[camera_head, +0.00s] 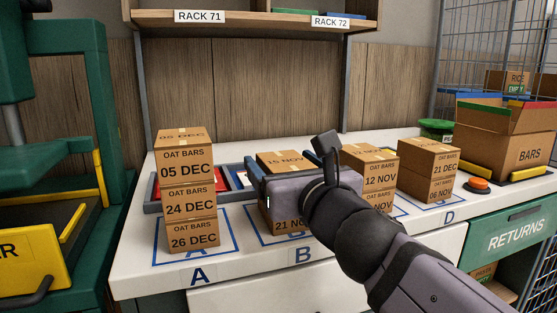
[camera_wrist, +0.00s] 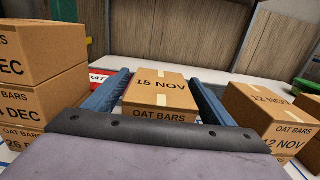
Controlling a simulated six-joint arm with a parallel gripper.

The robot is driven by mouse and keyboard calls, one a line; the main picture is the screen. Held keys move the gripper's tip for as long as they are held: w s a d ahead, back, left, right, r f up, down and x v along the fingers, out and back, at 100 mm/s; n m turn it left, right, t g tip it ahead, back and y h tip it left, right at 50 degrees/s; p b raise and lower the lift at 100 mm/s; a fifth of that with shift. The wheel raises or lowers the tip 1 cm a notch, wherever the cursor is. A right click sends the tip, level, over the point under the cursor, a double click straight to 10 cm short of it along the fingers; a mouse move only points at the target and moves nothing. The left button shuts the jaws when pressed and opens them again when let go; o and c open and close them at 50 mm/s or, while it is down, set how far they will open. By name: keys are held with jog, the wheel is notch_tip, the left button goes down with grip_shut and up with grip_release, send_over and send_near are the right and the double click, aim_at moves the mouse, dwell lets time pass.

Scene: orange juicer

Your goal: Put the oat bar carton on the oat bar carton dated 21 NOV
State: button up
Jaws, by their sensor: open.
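In the head view, a carton with 15 NOV on its top (camera_head: 281,158) is in the stack at mat B; it also shows in the wrist view (camera_wrist: 160,98). The oat bar carton dated 21 NOV (camera_head: 284,223) is at the bottom of that stack, mostly hidden behind my gripper. The gripper also hides how the two cartons meet. My gripper (camera_wrist: 160,76) is open, with one blue finger on each side of the 15 NOV carton. Whether the fingers touch it, I cannot tell.
Stack A (camera_head: 189,205) holds 05 DEC, 24 DEC and 26 DEC cartons. Right of B stand a 12 NOV stack (camera_head: 378,180), partly hidden by my arm, and a 21 DEC over 06 NOV stack (camera_head: 441,165). A BARS box (camera_head: 510,145) and orange button (camera_head: 479,184) are at right.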

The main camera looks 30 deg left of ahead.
aim_at(293, 167)
jog(key=shift+v, duration=2.35)
jog(key=shift+r+p, duration=0.1)
jog(key=shift+p, duration=0.2)
